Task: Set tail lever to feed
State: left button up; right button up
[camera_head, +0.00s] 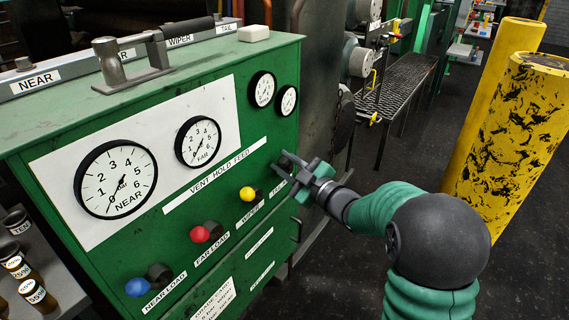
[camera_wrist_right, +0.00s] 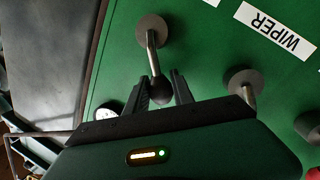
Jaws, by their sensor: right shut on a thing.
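The tail lever (camera_wrist_right: 152,48) is a grey metal stem on a round hub with a dark ball knob, on the green panel. My right gripper (camera_head: 287,168) reaches the panel's right end, near the right end of the VENT HOLD FEED strip (camera_head: 215,178). In the wrist view, the fingers of my right gripper (camera_wrist_right: 161,86) stand on both sides of the ball knob and are shut on it. In the head view the gripper mostly hides this lever. My left gripper is not in view.
The wiper lever (camera_head: 247,194) has a yellow knob, the far load lever (camera_head: 199,234) a red one, and the near load lever (camera_head: 137,287) a blue one. Pressure gauges (camera_head: 115,180) sit above. Yellow posts (camera_head: 515,135) stand at right, with open floor around them.

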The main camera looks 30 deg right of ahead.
jog(key=shift+a, duration=0.1)
grip_shut()
dwell(0.8)
jog(key=shift+r, duration=0.15)
